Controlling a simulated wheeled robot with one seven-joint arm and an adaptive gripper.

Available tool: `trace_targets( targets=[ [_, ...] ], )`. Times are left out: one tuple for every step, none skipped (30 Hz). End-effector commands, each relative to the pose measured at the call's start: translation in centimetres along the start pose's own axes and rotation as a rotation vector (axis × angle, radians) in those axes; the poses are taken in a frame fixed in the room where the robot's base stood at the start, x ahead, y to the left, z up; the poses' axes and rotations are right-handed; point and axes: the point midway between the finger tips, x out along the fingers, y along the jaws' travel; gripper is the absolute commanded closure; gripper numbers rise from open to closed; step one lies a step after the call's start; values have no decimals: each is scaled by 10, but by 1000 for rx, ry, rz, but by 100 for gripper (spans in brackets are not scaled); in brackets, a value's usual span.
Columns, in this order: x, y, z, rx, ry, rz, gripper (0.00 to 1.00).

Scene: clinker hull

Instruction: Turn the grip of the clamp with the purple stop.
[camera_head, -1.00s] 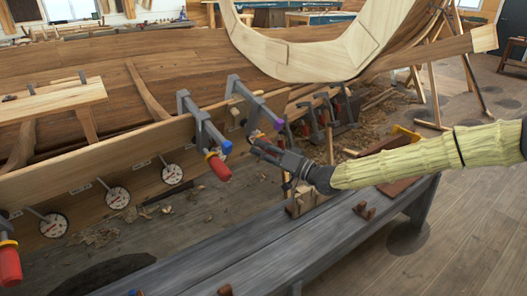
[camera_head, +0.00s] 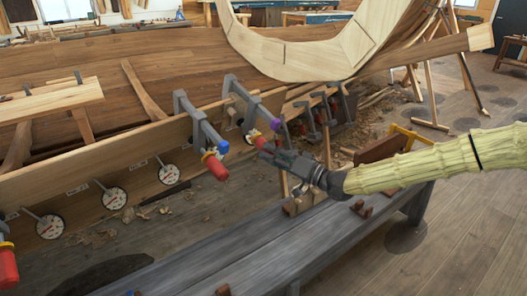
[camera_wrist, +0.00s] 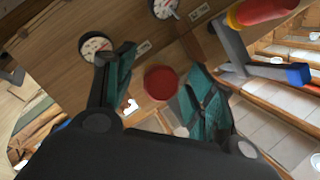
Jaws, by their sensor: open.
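The clamp with the purple stop (camera_head: 276,124) is fixed on the plank edge, right of the clamp with the blue stop (camera_head: 222,147). Its red grip (camera_head: 258,139) points down toward the bench side. My gripper (camera_head: 266,152) is at the free end of this grip, its fingers apart. In the wrist view the round red grip end (camera_wrist: 161,83) shows between the two open teal-padded fingers (camera_wrist: 160,66), with visible room on both sides. I cannot tell whether the fingertips reach past the grip's end. The purple stop is not visible in the wrist view.
The blue-stop clamp's red grip (camera_head: 215,165) hangs close to the left; it is at the wrist view's top (camera_wrist: 265,10). Round dials (camera_head: 169,174) line the plank. A grey bench (camera_head: 210,262) runs below my arm. More clamps (camera_head: 322,115) stand behind.

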Motion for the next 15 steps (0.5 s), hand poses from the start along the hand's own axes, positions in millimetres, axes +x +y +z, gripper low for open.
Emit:
trace_targets(
  targets=[
    [-10,-1,-2,0,2,0,45],
    [-16,0,-1,2,3,0,45],
    [-24,0,-1,1,3,0,45],
    [-29,0,-2,1,3,0,45],
    [-34,0,-2,1,3,0,45],
    [-41,0,-2,1,3,1,45],
    [-46,0,-2,1,3,0,45],
    [-50,0,-1,1,3,0,45],
    [-56,0,-2,0,3,1,45],
    [-59,1,-2,1,3,2,45],
    [-63,0,-2,1,3,1,45],
    [-66,0,-2,0,3,0,45],
    [-68,0,-2,0,2,0,45],
    [-71,0,-2,0,2,-1,45],
    [-73,0,-1,1,3,0,45]
  ],
)
